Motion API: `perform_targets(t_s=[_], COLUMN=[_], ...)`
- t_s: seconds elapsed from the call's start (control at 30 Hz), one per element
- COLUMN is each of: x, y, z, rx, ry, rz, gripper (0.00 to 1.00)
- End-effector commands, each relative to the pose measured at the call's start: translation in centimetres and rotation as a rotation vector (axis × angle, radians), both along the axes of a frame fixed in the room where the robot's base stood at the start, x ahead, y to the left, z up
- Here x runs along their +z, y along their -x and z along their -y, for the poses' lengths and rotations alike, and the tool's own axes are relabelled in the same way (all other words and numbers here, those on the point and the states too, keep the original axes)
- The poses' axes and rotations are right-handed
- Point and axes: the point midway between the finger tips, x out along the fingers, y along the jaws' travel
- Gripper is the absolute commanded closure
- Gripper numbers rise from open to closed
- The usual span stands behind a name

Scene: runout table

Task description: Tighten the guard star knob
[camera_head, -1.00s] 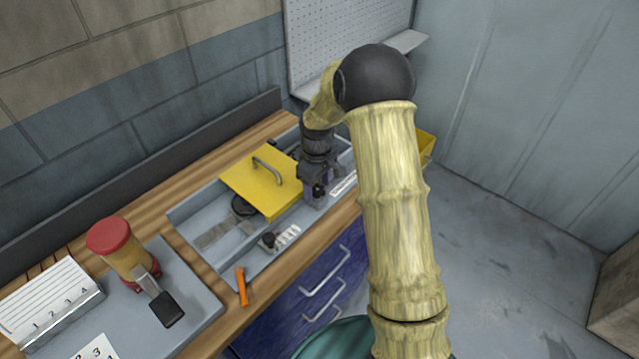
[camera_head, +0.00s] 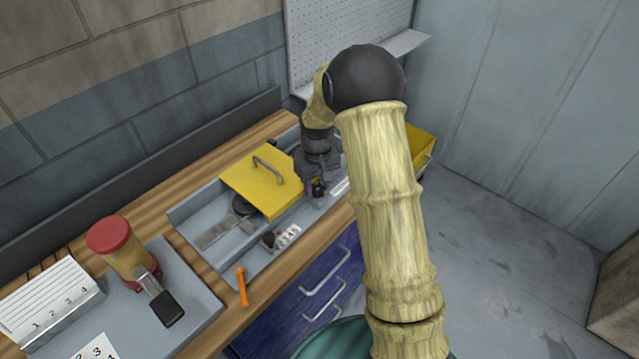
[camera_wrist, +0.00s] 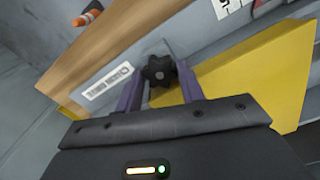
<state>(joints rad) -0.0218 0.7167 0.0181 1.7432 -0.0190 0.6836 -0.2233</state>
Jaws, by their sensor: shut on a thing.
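The dark star knob (camera_wrist: 160,72) sits between the two purple fingers of my gripper (camera_wrist: 158,88) in the wrist view. My gripper is shut on it. The yellow guard (camera_head: 250,185) with a grey handle covers part of the grey tray-like unit on the bench; the guard also shows beside the knob in the wrist view (camera_wrist: 250,75). In the head view my gripper (camera_head: 320,195) is at the guard's right end, and it hides the knob there.
A white label (camera_wrist: 106,84) is on the unit near the knob. A yellow bin (camera_head: 421,146) is behind my arm.

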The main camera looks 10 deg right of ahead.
Motion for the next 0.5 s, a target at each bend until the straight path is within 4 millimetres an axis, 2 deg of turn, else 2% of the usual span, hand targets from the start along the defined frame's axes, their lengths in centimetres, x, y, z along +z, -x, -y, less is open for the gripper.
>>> perform_targets(t_s=[0.27, 0.3, 0.4, 0.5], x=[0.16, 0.17, 0.16, 0.14], y=[-0.18, -0.18, -0.17, -0.15], z=[0.04, 0.04, 0.0, -0.11], rx=[-0.009, -0.008, -0.007, -0.005], ry=[0.0, 0.0, -0.001, -0.001], rz=[0.006, 0.006, 0.006, 0.005], gripper=[0.84, 0.57, 0.4, 0.4])
